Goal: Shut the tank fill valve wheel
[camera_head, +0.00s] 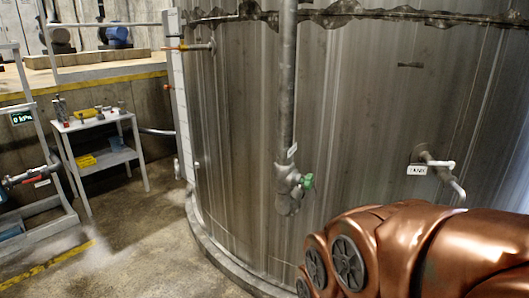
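A small green wheel (307,181) sits on the right side of a grey valve body (289,188). The valve hangs at the lower end of a vertical pipe (288,90) in front of a large metal tank (370,110). I take the green wheel to be the tank fill valve wheel; a small tag above it is too small to read. How far the wheel is turned cannot be told. My copper arm fills the lower right, below and right of the valve. My gripper is not in view.
A "TANK" label (417,170) hangs beside a bent outlet pipe (448,175) on the tank. A grey cart (105,158) with tools stands left. A red-handled valve (25,177) and a gauge display (21,117) are at far left. The floor (135,240) between is mostly clear.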

